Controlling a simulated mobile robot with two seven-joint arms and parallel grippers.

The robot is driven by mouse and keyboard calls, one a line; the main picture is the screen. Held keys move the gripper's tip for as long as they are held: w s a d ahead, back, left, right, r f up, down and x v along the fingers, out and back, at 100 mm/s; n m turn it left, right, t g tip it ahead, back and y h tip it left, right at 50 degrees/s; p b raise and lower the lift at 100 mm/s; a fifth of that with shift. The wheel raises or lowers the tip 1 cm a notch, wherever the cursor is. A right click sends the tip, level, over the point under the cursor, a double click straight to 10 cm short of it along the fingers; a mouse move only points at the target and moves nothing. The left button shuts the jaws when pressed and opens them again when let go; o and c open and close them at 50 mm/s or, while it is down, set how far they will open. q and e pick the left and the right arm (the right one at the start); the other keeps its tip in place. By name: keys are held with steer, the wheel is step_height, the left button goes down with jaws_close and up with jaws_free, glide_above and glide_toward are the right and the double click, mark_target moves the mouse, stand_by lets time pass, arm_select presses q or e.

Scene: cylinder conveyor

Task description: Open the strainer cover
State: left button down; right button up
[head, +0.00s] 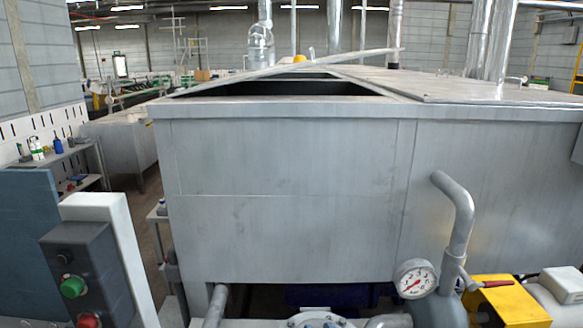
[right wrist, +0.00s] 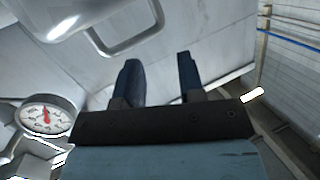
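A round, bolted metal fitting (head: 318,321) shows at the bottom edge of the head view, mostly cut off; I cannot tell whether it is the strainer cover. In the right wrist view, my right gripper (right wrist: 159,66) is open, with two dark fingers apart and nothing between them. A bent metal bar (right wrist: 130,45), shaped like a handle, lies beyond the fingertips to the upper left, apart from them. A rounded grey metal part (right wrist: 62,12) is at the upper left corner. My left gripper is not in view, and neither gripper shows in the head view.
A large grey tank (head: 285,190) fills the middle, with a tilted lid panel (head: 290,72) over a dark opening. A pressure gauge (head: 415,279), a bent pipe (head: 460,215) and a yellow box (head: 507,300) stand at right. A button box (head: 85,278) is at left.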

steer(key=s+d+f+g+h, duration=0.4)
steer(key=s+d+f+g, duration=0.3)
steer(key=s+d, duration=0.65)
steer(key=s+d+f+g+h, duration=0.15)
steer(key=s+d, duration=0.25)
steer(key=s, duration=0.4)
steer(key=s+d+f+g+y, duration=0.1)
steer(key=s+d+g, duration=0.2)
steer(key=s, duration=0.4)
steer(key=w+a+f+n+t+y+p, duration=0.1)
steer(key=w+a+f+t, duration=0.4)
steer(key=f, duration=0.5)
steer(key=shift+w+a+n+t+y+p, duration=0.35)
steer(key=shift+a+t+y+p, duration=0.3)
steer(key=shift+p, duration=0.25)
steer(key=shift+f+t, duration=0.1)
steer(key=shift+t, duration=0.2)
steer(key=shift+c, duration=1.1)
steer(key=shift+a+f, duration=0.1)
jaws_close()
steer(key=shift+w, duration=0.15)
